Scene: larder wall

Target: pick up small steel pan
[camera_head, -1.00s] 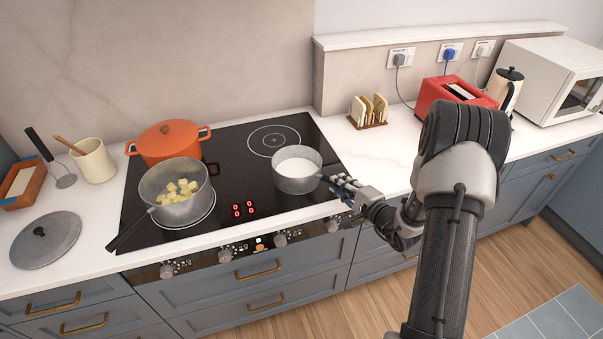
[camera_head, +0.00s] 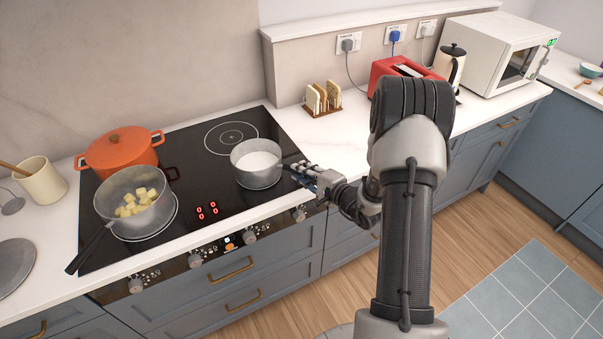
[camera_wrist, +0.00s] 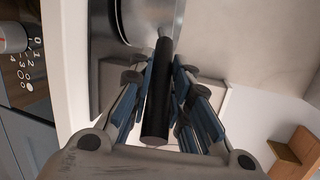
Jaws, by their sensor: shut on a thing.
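The small steel pan (camera_head: 257,174) holds something white and is at the front right of the black hob. I cannot tell whether its base touches the glass or is just above it. The pan looks level. Its dark handle points right, toward my gripper (camera_head: 300,171). In the wrist view the handle (camera_wrist: 157,110) runs between the blue-padded fingers of my gripper (camera_wrist: 165,75), which is shut on it. The fingers hide part of the handle in the head view.
A larger pan (camera_head: 140,222) with yellowish chunks and an orange pot (camera_head: 120,152) stand on the hob's left. A toast rack (camera_head: 322,98), red toaster (camera_head: 385,75), kettle (camera_head: 450,68) and microwave (camera_head: 497,50) line the right counter. Counter between hob and rack is clear.

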